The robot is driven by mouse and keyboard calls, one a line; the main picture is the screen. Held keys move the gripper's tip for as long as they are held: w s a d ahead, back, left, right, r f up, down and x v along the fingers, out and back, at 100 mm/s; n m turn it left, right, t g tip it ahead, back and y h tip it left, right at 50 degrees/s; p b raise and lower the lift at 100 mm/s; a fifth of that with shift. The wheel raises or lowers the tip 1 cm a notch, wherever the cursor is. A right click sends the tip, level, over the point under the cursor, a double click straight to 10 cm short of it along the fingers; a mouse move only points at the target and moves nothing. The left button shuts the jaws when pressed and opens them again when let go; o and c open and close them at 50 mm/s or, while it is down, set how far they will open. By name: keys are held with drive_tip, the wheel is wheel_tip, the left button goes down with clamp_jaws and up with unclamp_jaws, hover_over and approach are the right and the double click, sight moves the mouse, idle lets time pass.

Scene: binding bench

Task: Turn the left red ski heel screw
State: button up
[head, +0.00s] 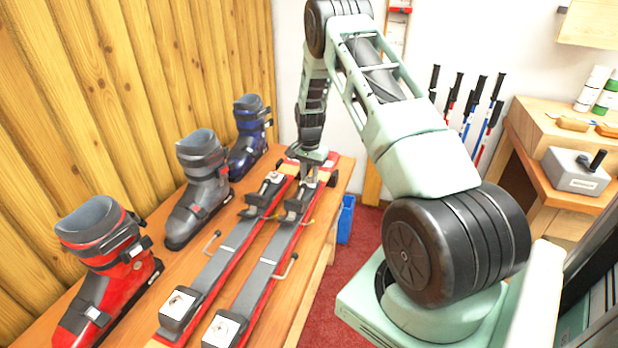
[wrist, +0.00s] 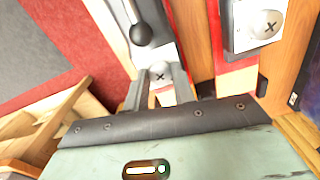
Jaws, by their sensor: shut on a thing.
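Two red skis lie side by side on the bench, the left ski (head: 226,258) and the right ski (head: 262,275). Each has a binding with a grey heel piece at its far part. My gripper (head: 309,158) points down at the far end of the right-hand ski. In the wrist view, my gripper (wrist: 160,92) is shut on a cross-slotted heel screw (wrist: 160,73), which shows between the fingers. A black-knobbed lever (wrist: 142,34) stands beside it. The other ski's heel screw (wrist: 266,25) sits on a white plate to the right, untouched.
Red, grey and blue boots (head: 100,265) (head: 196,185) (head: 249,135) stand along the wooden wall. A blue bin (head: 346,220) is on the red carpet past the bench edge (head: 318,270). Ski poles (head: 470,110) lean at the back wall.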

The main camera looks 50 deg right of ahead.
sight(310, 177)
drive_tip(key=n+b, duration=0.1)
drive_tip(key=n, duration=0.5)
drive_tip(key=shift+n, duration=0.3)
drive_tip(key=n+b, duration=0.1)
drive_tip(key=n, duration=0.4)
drive_tip(key=shift+d, duration=0.1)
drive_tip(key=shift+n, duration=0.3)
drive_tip(key=o, duration=1)
wheel_tip(310, 177, up, 18)
drive_tip(key=shift+f+b, duration=0.25)
drive_tip(key=shift+b, duration=0.6)
